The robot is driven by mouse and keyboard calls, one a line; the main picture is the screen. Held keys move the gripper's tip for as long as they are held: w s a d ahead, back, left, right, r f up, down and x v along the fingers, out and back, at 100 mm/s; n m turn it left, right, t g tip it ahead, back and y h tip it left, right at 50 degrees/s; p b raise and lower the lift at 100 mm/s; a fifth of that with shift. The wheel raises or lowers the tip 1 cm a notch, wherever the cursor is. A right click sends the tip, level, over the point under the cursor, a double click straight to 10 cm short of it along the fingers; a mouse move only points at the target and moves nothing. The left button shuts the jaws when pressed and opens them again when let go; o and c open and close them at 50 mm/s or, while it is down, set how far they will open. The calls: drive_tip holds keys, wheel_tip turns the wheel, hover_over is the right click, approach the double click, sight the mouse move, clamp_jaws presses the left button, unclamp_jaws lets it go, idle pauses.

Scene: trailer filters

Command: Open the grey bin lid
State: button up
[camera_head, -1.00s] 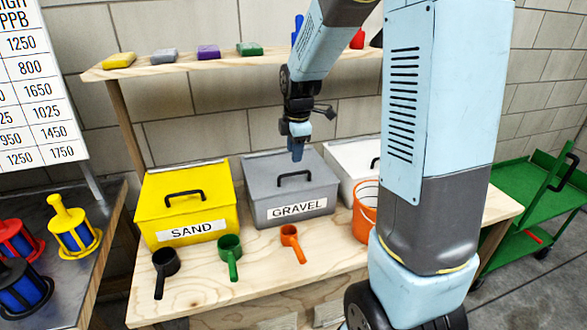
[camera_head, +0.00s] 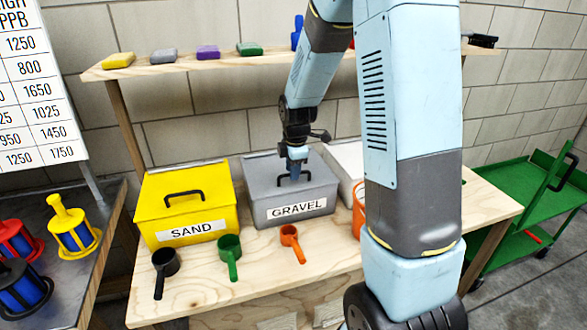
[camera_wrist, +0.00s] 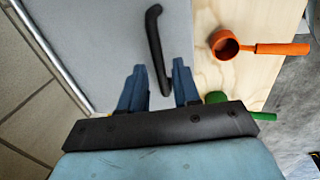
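The grey bin (camera_head: 262,208) labelled GRAVEL stands on the wooden bench between the yellow bin and a white bin. Its grey lid (camera_head: 262,178) is closed, with a black bar handle on top. The handle (camera_wrist: 155,45) shows in the wrist view, its near end between or just beyond the fingertips. My gripper (camera_head: 294,176) points down at the lid over the handle and hides most of it in the head view. In the wrist view its two blue fingers (camera_wrist: 160,88) are apart. I cannot tell whether they touch the handle.
The yellow SAND bin (camera_head: 185,208) is close on the left, and the white bin (camera_head: 343,162) is on the right, partly behind my arm. Black, green (camera_head: 229,255) and orange (camera_head: 290,242) scoops lie in front. A shelf (camera_head: 225,62) with coloured blocks runs behind.

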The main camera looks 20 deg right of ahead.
clamp_jaws()
idle(0.4)
drive_tip(key=shift+r, duration=0.1)
drive_tip(key=shift+w+r, duration=0.2)
drive_tip(key=shift+r, duration=0.35)
drive_tip(key=w+r, duration=0.5)
drive_tip(key=r, duration=0.3)
drive_tip(key=shift+w+r, duration=0.15)
drive_tip(key=shift+w, duration=0.2)
drive_tip(key=shift+c, duration=0.2)
unclamp_jaws()
drive_tip(key=shift+w, duration=0.15)
drive_tip(key=shift+o, duration=1.1)
